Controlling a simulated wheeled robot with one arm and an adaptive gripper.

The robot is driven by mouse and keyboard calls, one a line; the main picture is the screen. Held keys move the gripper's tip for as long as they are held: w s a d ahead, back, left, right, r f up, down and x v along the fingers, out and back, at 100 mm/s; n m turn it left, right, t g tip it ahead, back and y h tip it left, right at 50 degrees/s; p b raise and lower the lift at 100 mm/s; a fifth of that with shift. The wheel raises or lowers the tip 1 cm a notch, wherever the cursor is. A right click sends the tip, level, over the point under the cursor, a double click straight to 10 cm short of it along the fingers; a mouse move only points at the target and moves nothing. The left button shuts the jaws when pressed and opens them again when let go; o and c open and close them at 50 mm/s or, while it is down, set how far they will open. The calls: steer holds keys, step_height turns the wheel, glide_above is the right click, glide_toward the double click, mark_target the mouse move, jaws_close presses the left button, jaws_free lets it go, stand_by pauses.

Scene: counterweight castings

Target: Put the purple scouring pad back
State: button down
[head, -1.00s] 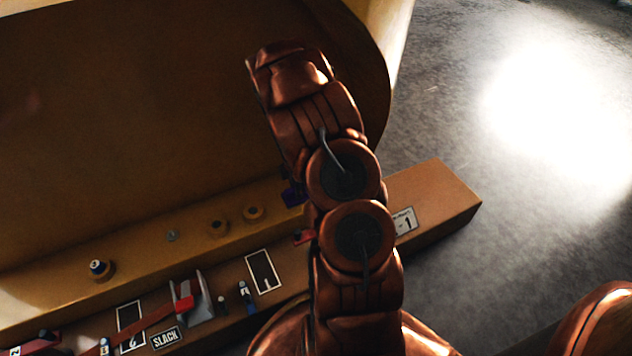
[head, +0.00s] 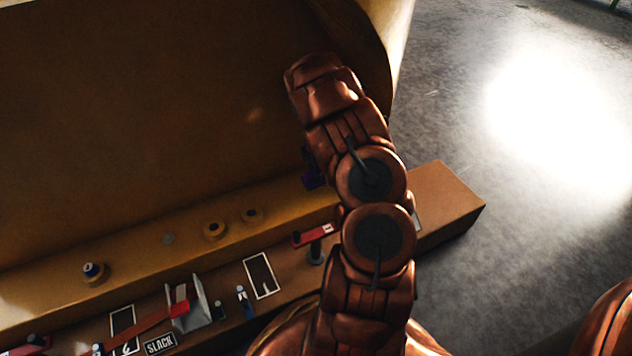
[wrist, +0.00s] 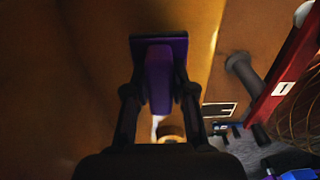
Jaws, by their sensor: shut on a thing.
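The purple scouring pad (wrist: 158,82) is between the fingers of my gripper (wrist: 158,93) in the wrist view. It has a narrow purple block between the fingers and a wider dark purple plate beyond them. My gripper is shut on the narrow block. In the head view only a small purple part of the pad (head: 312,178) shows left of my arm, in front of the big brown panel. My arm hides the fingers there. I cannot tell whether the plate touches the brown surface.
A brown ledge (head: 450,205) runs below the panel. It carries a white-outlined dark rectangle (head: 261,276), a red bar (head: 315,235) by a dark peg (head: 316,252), a grey bracket (head: 196,305) and a SLACK label (head: 160,344). Round knobs (head: 214,230) sit on the step behind. Open floor lies right.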

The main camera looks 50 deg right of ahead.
step_height(320, 180, down, 4)
steer(key=shift+r+b, duration=0.15)
steer(key=shift+b, duration=0.65)
steer(key=shift+r, duration=0.1)
steer(key=c, duration=1)
jaws_free()
step_height(320, 180, up, 12)
steer(key=p, duration=0.4)
